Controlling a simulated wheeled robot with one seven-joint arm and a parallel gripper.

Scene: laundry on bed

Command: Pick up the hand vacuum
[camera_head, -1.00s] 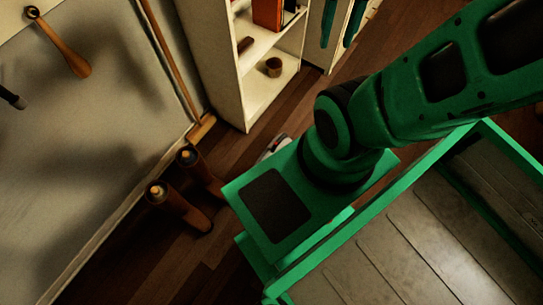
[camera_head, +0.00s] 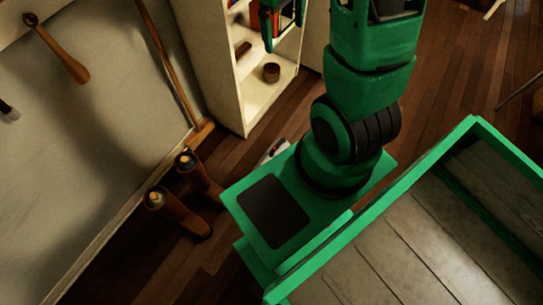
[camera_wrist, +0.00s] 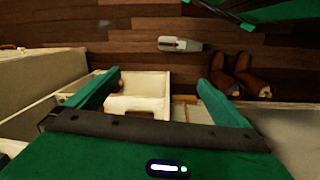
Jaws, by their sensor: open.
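The hand vacuum (camera_wrist: 181,44) is a small grey-white thing with a dark red part, lying on the wooden floor in the wrist view. In the head view only part of the hand vacuum (camera_head: 272,150) shows, beside the shelf's foot, with my green base hiding the rest. My gripper (camera_wrist: 158,80) is open, with nothing between its fingers. The vacuum appears beyond the fingertips, apart from them. In the head view my gripper (camera_head: 284,36) is raised in front of the shelf, well above the floor.
A white shelf (camera_head: 232,75) with a small brown pot (camera_head: 271,72) stands behind the vacuum. Brown boots (camera_head: 178,211) stand on the floor near the wall, also beside the vacuum in the wrist view (camera_wrist: 247,78). Floor between boots and shelf is narrow.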

